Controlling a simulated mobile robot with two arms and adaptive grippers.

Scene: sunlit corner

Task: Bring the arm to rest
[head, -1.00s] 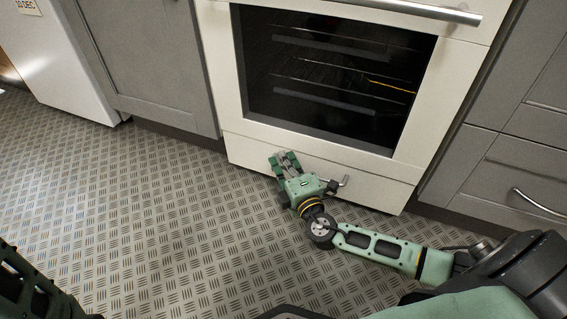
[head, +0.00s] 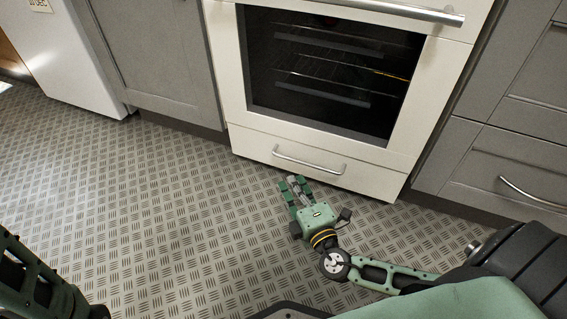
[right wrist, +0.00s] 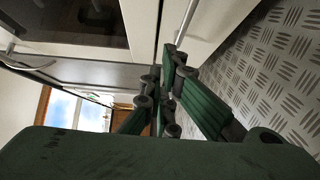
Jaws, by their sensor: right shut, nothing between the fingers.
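My right gripper (head: 290,184) is green, shut and empty, just in front of the oven's lower drawer and above the floor in the head view. It is apart from the drawer handle (head: 309,159). The right wrist view shows its fingers (right wrist: 168,75) closed together, with the white oven front beside them. My right arm reaches in from the lower right. Part of my left arm shows at the lower left of the head view; its gripper is out of the picture.
The white oven (head: 237,92) stands ahead with its door and lower drawer (head: 375,178) shut. Grey cabinets (head: 160,60) flank it, and a white appliance (head: 75,65) stands at the far left. The patterned metal floor (head: 150,210) is clear at the left and middle.

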